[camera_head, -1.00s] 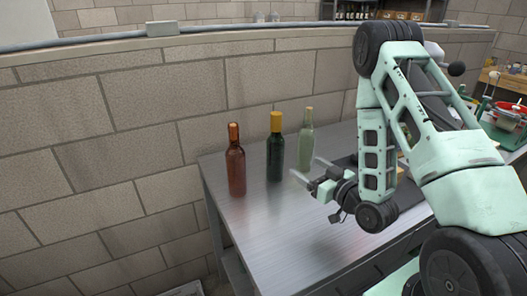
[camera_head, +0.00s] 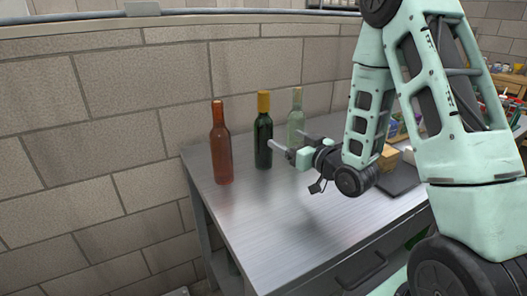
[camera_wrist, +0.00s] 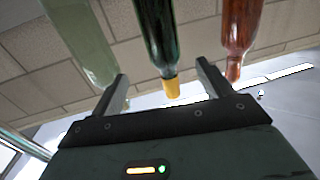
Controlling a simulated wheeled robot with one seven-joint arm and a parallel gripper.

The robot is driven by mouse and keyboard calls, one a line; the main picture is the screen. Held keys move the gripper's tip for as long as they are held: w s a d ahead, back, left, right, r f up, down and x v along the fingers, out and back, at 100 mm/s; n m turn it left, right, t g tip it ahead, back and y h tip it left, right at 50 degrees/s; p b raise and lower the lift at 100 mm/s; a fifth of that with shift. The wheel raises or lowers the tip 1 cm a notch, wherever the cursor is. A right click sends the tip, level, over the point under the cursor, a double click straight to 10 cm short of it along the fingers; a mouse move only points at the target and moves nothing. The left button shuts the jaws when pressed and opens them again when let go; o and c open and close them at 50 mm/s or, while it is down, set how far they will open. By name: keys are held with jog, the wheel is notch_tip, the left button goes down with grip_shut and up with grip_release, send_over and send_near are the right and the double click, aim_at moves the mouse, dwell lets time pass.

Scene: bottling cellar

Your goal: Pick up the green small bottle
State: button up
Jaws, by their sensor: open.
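A dark green bottle (camera_head: 264,145) with a yellow top stands upright on the metal table. A pale green, clearer bottle (camera_head: 296,112) stands behind it to the right, its lower part hidden by my gripper. Both are green, and I cannot tell which is the small one. My gripper (camera_head: 287,141) is open and empty, just right of the dark green bottle, with one fingertip by its side. In the wrist view the picture is inverted; the dark green bottle (camera_wrist: 160,35) appears between the open fingers (camera_wrist: 161,69), the pale one (camera_wrist: 80,40) to the left.
A red-brown bottle (camera_head: 221,150) stands left of the dark green one. A block wall (camera_head: 120,130) runs behind the metal table (camera_head: 265,225). A tan box (camera_head: 388,157) and a dark mat (camera_head: 402,180) lie to the right. The table's front left is clear.

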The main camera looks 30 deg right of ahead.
aim_at(271, 131)
jog(key=w, duration=0.2)
jog(key=w+p, duration=0.1)
jog(key=w, duration=0.1)
jog(key=w+a+p, duration=0.1)
jog(key=w, duration=0.1)
jog(key=shift+w, duration=0.2)
jog(key=shift+w+a+f+p, duration=0.1)
jog(key=shift+w+a+p, duration=0.2)
jog(key=shift+w, duration=0.7)
jog(key=shift+w+a+f+p, duration=0.15)
jog(key=shift+w+p, duration=0.3)
jog(key=shift+w, duration=0.5)
jog(key=shift+w+a+r+p, duration=0.1)
jog(key=shift+w+a+p, duration=0.25)
jog(key=shift+w, duration=0.65)
jog(key=c, duration=1.4)
jog(key=shift+c, duration=0.9)
